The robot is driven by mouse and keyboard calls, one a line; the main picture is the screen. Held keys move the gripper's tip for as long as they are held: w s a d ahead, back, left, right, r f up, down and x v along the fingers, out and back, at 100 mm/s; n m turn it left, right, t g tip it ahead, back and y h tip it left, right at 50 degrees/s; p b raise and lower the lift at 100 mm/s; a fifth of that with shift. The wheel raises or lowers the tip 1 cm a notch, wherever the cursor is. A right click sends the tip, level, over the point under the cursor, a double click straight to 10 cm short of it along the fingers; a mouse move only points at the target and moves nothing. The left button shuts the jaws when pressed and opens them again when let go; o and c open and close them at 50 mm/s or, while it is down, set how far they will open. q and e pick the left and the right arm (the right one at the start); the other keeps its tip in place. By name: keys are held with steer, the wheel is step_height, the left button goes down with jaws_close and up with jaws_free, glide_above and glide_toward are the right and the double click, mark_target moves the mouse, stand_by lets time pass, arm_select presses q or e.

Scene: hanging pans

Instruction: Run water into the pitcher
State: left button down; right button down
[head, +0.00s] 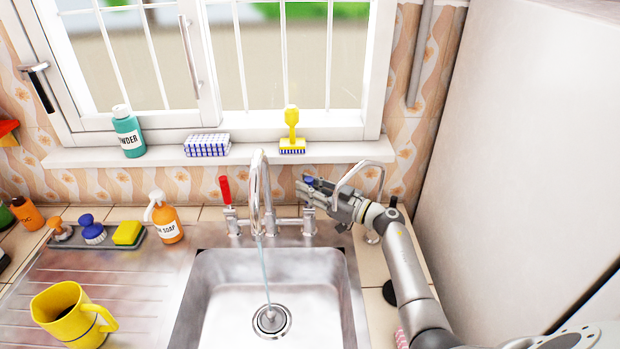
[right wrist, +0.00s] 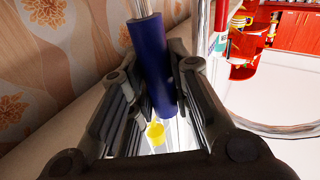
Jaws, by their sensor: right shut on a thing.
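The yellow pitcher (head: 70,314) stands upright on the drainboard at the lower left, its handle toward the sink, apart from the tap. The tap's tall curved spout (head: 262,185) stands behind the sink (head: 208,318), and a thin stream of water (head: 265,270) falls from it to the drain. The red tap handle (head: 225,190) is upright on the left. My right gripper (head: 306,190) is shut on the blue tap handle (head: 309,181), which also shows between its fingers in the right wrist view (right wrist: 152,65). My left gripper is not in view.
A second thin curved spout (head: 362,168) rises by my right wrist. A soap bottle (head: 165,218) and a tray with a yellow sponge (head: 128,232) are left of the tap. The sink basin holds only the water stream.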

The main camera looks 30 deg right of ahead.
steer(key=shift+r, duration=0.45)
steer(key=shift+s+f, duration=0.15)
steer(key=shift+f, duration=0.2)
steer(key=shift+s+a+f+n+t+b, duration=0.2)
steer(key=shift+n+t+b, duration=0.1)
steer(key=shift+n+b, duration=0.2)
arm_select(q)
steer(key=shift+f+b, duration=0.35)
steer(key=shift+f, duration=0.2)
arm_select(e)
steer(key=shift+s+a+r+n+y, duration=0.15)
steer(key=shift+s+n+y, duration=0.2)
steer(key=shift+n+y, duration=0.05)
steer(key=c, duration=1.3)
jaws_free()
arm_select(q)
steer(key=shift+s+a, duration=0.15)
